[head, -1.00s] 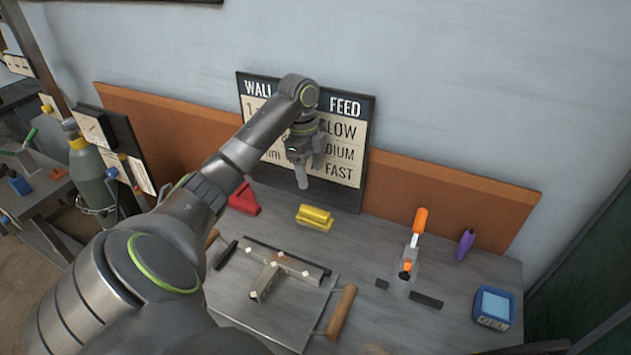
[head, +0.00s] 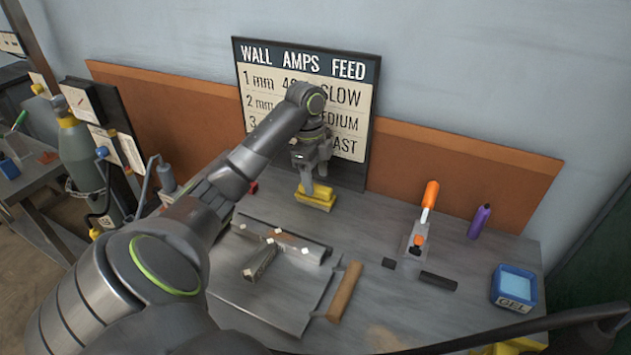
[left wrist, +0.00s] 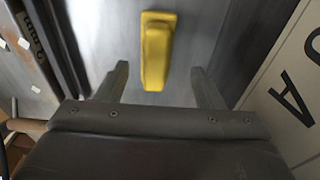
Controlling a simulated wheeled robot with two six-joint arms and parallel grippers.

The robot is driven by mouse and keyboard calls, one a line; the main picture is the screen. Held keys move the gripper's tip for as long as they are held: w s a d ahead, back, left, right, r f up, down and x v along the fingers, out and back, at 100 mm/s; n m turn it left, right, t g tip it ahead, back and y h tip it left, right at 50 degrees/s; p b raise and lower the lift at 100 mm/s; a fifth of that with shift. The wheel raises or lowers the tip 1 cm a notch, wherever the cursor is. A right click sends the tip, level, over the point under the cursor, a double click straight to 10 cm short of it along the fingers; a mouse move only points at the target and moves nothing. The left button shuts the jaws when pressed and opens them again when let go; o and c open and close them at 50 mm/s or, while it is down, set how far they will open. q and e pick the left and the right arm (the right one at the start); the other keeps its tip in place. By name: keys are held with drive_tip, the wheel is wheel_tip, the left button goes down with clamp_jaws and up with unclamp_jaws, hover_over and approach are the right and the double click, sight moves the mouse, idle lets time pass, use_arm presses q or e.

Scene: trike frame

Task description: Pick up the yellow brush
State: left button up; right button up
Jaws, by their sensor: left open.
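The yellow brush (head: 316,196) lies on the grey workbench near the back, in front of the sign board. My left gripper (head: 314,184) is above it and partly covers it in the head view. In the left wrist view the brush (left wrist: 157,50) lies between and beyond the two spread fingers of the left gripper (left wrist: 160,82), apart from both. The left gripper is open and empty. My right gripper does not show in the head view.
The sign board (head: 350,70) stands upright close behind the brush. A metal tray with a T-shaped frame (head: 262,260) lies in front. An orange-handled clamp (head: 430,195), a purple bottle (head: 479,221) and a blue gel box (head: 515,286) stand to the right.

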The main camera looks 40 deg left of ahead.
sight(316, 186)
use_arm(q)
drive_tip(key=f+b, duration=0.1)
drive_tip(key=f, duration=0.1)
drive_tip(key=f+b, duration=0.1)
drive_tip(key=b, duration=0.1)
drive_tip(key=shift+s+d+f, duration=0.2)
drive_tip(key=shift+f, duration=0.15)
drive_tip(key=shift+d+f, duration=0.1)
drive_tip(key=shift+f, duration=0.6)
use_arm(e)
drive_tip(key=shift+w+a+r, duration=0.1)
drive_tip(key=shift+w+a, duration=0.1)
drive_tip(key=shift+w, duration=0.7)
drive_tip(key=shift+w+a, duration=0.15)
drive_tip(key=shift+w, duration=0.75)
use_arm(q)
drive_tip(key=shift+c, duration=0.3)
drive_tip(key=c, duration=1)
drive_tip(key=shift+r, duration=0.2)
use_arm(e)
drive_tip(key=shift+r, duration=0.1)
